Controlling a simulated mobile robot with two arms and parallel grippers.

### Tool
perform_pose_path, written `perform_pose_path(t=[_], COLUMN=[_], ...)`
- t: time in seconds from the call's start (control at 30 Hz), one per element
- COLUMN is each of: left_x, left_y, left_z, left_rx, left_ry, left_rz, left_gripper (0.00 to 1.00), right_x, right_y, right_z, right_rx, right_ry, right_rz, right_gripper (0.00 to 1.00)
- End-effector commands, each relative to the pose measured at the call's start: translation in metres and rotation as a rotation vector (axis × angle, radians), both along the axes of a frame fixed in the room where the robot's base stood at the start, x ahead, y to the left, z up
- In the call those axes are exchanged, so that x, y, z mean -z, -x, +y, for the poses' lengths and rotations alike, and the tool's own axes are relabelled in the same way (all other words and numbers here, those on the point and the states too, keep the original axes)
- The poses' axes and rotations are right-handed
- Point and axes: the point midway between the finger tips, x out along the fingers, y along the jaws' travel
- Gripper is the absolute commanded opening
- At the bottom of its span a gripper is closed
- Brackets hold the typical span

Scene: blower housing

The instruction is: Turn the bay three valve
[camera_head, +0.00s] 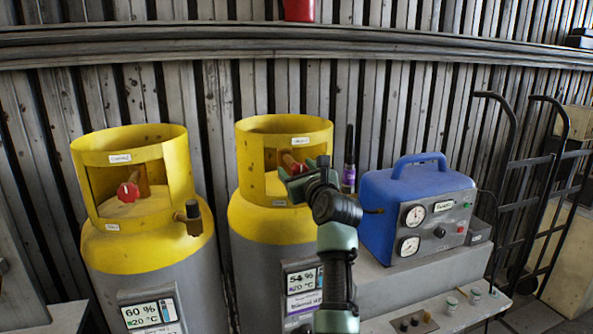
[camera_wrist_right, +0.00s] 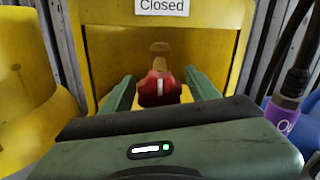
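Two grey gas cylinders with yellow collars stand side by side in the head view, a left one (camera_head: 148,262) and a middle one (camera_head: 262,225). My right gripper (camera_head: 303,168) is at the collar opening of the middle cylinder. A red valve knob (camera_head: 290,163) shows there, partly hidden by my gripper. In the right wrist view the red knob (camera_wrist_right: 160,90) with a white mark sits between my open fingers (camera_wrist_right: 160,88), with small gaps at its sides. A "Closed" label (camera_wrist_right: 162,6) is above it. No readable label says bay three. My left gripper is not in view.
The left cylinder has its own red knob (camera_head: 128,192). A blue machine with gauges (camera_head: 415,205) stands on a grey bench right of my arm. A purple-labelled dark tool (camera_head: 349,170) stands behind. A black hand truck (camera_head: 525,190) is at right.

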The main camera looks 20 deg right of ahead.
Motion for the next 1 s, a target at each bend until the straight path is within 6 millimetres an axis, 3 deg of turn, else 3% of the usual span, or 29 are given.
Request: perform_pose_path(t=[0.03,0.2,0.57,1.0], left_x=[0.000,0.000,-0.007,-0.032], left_y=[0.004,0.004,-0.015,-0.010], left_z=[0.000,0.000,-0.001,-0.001], left_rx=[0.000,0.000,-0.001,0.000], left_ry=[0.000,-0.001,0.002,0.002], left_rz=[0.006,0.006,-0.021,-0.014], left_gripper=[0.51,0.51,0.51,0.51], right_x=[0.000,0.001,0.000,-0.001], right_y=[0.000,0.000,0.000,-0.001], right_z=[0.000,0.000,0.000,-0.002], right_rx=[0.000,0.000,0.000,0.001], right_ry=[0.000,0.000,0.063,0.414], right_rz=[0.000,0.001,0.000,-0.010], right_gripper=[0.44,0.01,0.01,0.01])
